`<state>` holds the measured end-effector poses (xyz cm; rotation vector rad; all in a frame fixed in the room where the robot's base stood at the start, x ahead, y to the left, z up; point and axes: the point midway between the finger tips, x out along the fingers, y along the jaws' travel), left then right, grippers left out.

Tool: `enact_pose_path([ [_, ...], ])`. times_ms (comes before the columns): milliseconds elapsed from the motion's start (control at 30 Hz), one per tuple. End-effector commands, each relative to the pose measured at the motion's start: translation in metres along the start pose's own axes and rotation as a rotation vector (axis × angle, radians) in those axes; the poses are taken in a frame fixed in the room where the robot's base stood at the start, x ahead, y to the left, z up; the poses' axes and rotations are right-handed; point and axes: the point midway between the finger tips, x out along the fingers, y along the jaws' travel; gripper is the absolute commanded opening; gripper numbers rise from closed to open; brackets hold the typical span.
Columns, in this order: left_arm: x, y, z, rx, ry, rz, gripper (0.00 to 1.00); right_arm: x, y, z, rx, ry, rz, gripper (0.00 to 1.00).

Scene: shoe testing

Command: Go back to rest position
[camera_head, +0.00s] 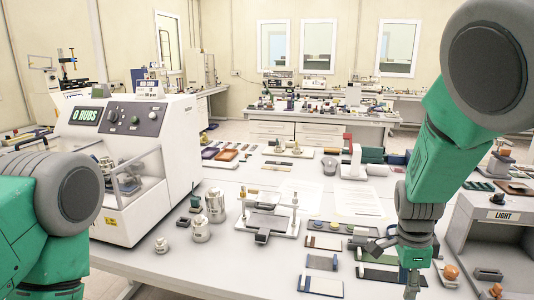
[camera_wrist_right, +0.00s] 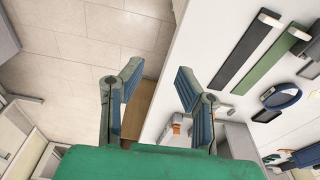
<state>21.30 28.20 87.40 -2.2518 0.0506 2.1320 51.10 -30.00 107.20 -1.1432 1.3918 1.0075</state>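My right arm comes in from the upper right in the head view, with its gripper (camera_head: 411,284) pointing down at the front right edge of the table (camera_head: 240,278). In the right wrist view the two fingers of this gripper (camera_wrist_right: 158,80) are spread apart with nothing between them. Floor and the table edge show below them. My left arm shows at the lower left of the head view, beside the white rub tester. Its gripper is out of the picture.
The white rub tester (camera_head: 150,125) with a "0 RUBS" display stands at left. Metal weights (camera_head: 215,205) and a small clamp stand (camera_head: 270,215) are mid-table. Sample strips (camera_head: 322,262) lie near the right gripper. A grey "LIGHT" box (camera_head: 500,228) stands at right.

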Motion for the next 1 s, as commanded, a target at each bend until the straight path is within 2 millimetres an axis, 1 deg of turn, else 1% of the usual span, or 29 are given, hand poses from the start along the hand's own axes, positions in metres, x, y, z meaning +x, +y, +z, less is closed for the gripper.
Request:
enact_pose_path([
  [33, 0.006, 0.000, 0.000, 0.000, 0.001, 0.000, 0.40, 0.014, 0.004, -0.001, -0.023, 0.004, 0.005, 0.30],
  [200, 0.016, 0.000, 0.000, 0.000, 0.002, 0.000, 0.40, 0.048, 0.015, -0.006, -0.122, 0.022, 0.005, 0.30],
  [267, 0.021, 0.000, 0.000, 0.000, 0.002, 0.000, 0.40, 0.063, 0.021, -0.008, -0.168, 0.028, 0.004, 0.30],
  [367, 0.030, 0.000, 0.001, 0.000, 0.002, 0.000, 0.40, 0.091, 0.036, -0.012, -0.260, 0.040, 0.006, 0.30],
  [467, 0.041, 0.000, 0.002, 0.000, 0.001, 0.000, 0.40, 0.123, 0.052, -0.017, -0.372, 0.052, 0.005, 0.30],
  [567, 0.056, 0.000, 0.003, 0.000, 0.001, 0.000, 0.40, 0.164, 0.075, -0.020, -0.519, 0.062, 0.010, 0.30],
  [667, 0.076, 0.001, 0.004, 0.000, 0.001, 0.000, 0.40, 0.216, 0.108, -0.023, -0.725, 0.066, 0.014, 0.30],
  [700, 0.087, 0.001, 0.004, 0.000, 0.001, 0.000, 0.40, 0.240, 0.127, -0.024, -0.829, 0.064, 0.014, 0.30],
  [767, 0.104, 0.001, 0.005, 0.000, 0.001, 0.000, 0.40, 0.276, 0.158, -0.023, -1.006, 0.054, 0.012, 0.30],
  [800, 0.115, 0.001, 0.006, 0.000, 0.000, 0.000, 0.40, 0.296, 0.180, -0.022, -1.124, 0.044, 0.005, 0.30],
  [867, 0.130, 0.001, 0.007, 0.000, 0.000, 0.000, 0.40, 0.322, 0.211, -0.018, -1.295, 0.024, -0.014, 0.30],
  [900, 0.138, 0.001, 0.007, 0.000, 0.000, 0.000, 0.40, 0.335, 0.230, -0.015, -1.401, 0.011, -0.032, 0.30],
  [1000, 0.155, 0.001, 0.008, 0.000, 0.000, 0.000, 0.40, 0.356, 0.268, -0.006, -1.617, -0.021, -0.082, 0.30],
])
